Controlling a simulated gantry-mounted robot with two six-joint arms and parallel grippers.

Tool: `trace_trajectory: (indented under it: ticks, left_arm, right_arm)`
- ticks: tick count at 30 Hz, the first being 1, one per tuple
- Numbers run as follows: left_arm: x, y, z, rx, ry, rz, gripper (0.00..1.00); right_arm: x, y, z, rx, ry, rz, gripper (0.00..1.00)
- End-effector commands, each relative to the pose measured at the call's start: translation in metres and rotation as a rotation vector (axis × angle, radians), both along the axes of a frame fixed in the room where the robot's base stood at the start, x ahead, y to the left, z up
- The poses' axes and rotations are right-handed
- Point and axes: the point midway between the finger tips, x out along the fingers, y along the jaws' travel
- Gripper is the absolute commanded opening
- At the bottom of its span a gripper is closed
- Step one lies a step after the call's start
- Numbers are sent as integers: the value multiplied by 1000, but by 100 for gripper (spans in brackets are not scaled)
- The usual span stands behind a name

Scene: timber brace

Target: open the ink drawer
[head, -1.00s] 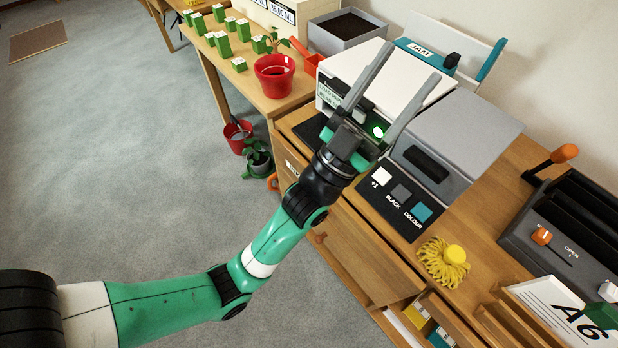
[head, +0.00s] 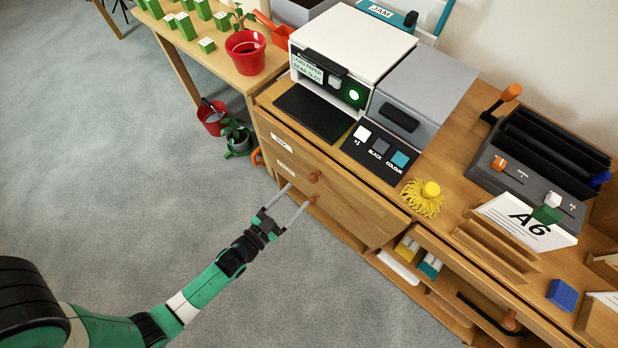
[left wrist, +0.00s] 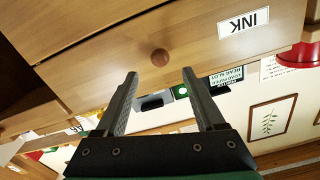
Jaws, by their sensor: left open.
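The ink drawer (head: 345,190) is a shut wooden front in the desk below the printer. Its INK label (left wrist: 243,22) shows upside down in the left wrist view, and its round brown knob (left wrist: 160,57) lies straight ahead of my fingers. In the head view the front has two stacked labels and an upper knob (head: 314,176) and lower knob (head: 312,200); the labels are too small to read surely. My left gripper (head: 299,196) is open and empty, its fingertips (left wrist: 161,75) apart on either side of the line to the knob, short of it. My right gripper is not in view.
The printer (head: 350,55) with a lit green button stands on the desk. A yellow tassel (head: 422,198) and an A6 paper tray (head: 530,222) sit to the right. Open shelving lies below them. A red pot (head: 245,50) stands on the side table. The floor (head: 330,290) in front is clear.

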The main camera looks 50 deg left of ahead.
Motion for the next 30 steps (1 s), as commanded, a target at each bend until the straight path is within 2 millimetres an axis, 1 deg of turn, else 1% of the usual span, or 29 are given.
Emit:
trace_trajectory:
  ticks: [1, 3, 6, 9, 13, 20, 21, 23, 27, 29, 30]
  left_arm:
    - [13, 1, -2, 1, -5, -1, 71]
    - [28, 4, -2, 1, -5, -1, 71]
    - [47, 6, -2, 1, -4, -1, 71]
    - [60, 8, -1, 0, -2, -1, 71]
    - [68, 9, -1, 0, 0, 0, 71]
    - [69, 10, 0, 0, 1, -1, 71]
    - [69, 10, 0, 0, 0, 0, 64]
    - [68, 10, 0, 0, 0, 0, 53]
    - [68, 10, 0, 0, 0, 0, 28]
    - [68, 10, 0, 0, 0, 0, 17]
    - [68, 10, 0, 0, 0, 0, 10]
  right_arm:
    - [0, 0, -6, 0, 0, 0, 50]
    - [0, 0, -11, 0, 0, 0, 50]
    - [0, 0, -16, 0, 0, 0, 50]
    - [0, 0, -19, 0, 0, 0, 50]
    - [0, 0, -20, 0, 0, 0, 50]
    - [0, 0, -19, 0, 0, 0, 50]
    - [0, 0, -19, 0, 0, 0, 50]
    - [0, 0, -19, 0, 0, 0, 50]
    - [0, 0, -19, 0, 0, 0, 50]
    - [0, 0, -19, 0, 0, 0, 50]
    - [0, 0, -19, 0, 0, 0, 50]
